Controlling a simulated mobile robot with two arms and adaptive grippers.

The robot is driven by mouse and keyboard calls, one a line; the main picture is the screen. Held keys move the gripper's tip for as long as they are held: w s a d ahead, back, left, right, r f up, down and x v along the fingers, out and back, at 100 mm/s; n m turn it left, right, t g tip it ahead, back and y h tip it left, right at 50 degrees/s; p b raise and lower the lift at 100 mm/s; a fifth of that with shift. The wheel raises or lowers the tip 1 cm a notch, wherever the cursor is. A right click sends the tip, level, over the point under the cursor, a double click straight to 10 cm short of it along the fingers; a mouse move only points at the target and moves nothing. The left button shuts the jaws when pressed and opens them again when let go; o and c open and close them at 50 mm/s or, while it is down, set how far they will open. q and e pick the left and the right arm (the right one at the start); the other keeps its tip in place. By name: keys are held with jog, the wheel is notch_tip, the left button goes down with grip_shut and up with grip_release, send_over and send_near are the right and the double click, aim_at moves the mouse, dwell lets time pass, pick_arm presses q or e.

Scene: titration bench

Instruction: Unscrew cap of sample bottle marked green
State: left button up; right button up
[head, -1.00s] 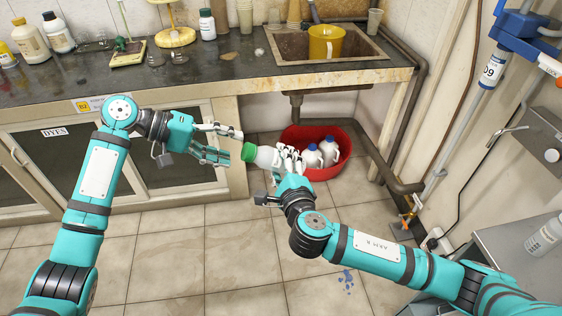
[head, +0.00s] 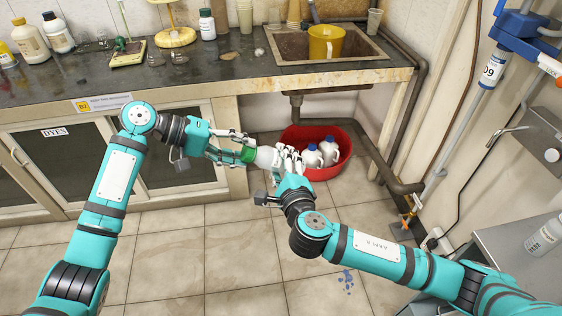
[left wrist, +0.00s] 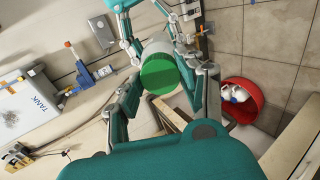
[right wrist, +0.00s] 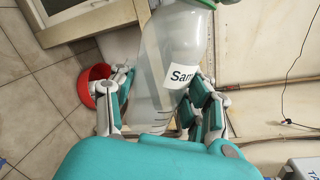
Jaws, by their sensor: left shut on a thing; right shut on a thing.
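The sample bottle (head: 265,158) is whitish and translucent, held in the air lying roughly sideways, with its green cap (head: 248,155) toward the left. My right gripper (head: 284,161) is shut on the bottle's body; the right wrist view shows the bottle (right wrist: 175,60) between its fingers with a label reading "Sam". My left gripper (head: 240,147) has its fingers on both sides of the green cap and is shut on it. The left wrist view shows the cap (left wrist: 160,75) end-on between the fingers. Parts of the bottle are hidden by my right fingers.
A red tub (head: 338,166) on the floor behind holds two white bottles with blue caps (head: 329,152). The bench (head: 230,75) with a sink and bottles runs along the back.

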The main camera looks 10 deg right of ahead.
pick_arm(q)
jog(key=shift+c, duration=1.2)
jog(key=n, duration=0.3)
jog(key=shift+n, duration=0.4)
jog(key=n, duration=0.4)
jog(key=shift+n, duration=0.4)
jog(key=n, duration=0.4)
jog(key=shift+n, duration=0.4)
jog(key=n, duration=0.3)
jog(key=shift+n, duration=0.4)
jog(key=o, duration=1.1)
